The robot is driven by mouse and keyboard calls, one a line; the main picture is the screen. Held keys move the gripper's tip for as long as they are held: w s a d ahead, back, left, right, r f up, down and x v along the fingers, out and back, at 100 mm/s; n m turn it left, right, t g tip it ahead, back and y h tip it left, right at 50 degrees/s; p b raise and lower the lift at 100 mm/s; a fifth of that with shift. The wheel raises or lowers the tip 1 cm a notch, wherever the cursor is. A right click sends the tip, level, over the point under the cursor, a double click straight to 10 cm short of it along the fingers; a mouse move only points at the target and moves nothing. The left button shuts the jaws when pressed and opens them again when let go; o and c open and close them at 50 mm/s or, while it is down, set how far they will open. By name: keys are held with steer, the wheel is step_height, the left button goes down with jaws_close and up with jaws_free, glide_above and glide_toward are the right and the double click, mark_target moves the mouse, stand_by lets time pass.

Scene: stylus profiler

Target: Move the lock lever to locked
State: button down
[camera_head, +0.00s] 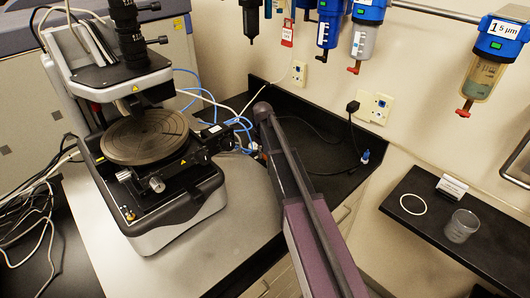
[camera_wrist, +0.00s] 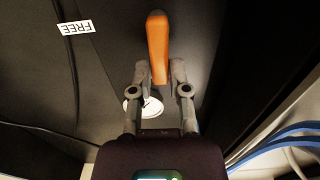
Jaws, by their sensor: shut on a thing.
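The lock lever (camera_wrist: 158,40) is an orange handle at the top middle of the wrist view. It points roughly up and down in the picture, and its lower end lies between my fingertips. My gripper (camera_wrist: 159,78) is shut on the lever, with one finger on each side. A white label reading FREE (camera_wrist: 76,27) is on the dark surface to the left of the lever, upside down in this view. A round pale disc (camera_wrist: 143,106) shows partly behind the fingers. In the head view I cannot make out the lever or my gripper.
In the wrist view, blue and white cables (camera_wrist: 282,140) run at the lower right. In the head view, the profiler (camera_head: 147,136) with its round stage stands left of my arm. A black shelf (camera_head: 458,235) with a glass beaker (camera_head: 461,226) is at the right.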

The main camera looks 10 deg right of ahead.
stand_by(0.3)
steer(key=shift+s, duration=0.1)
steer(key=c, duration=0.6)
jaws_free()
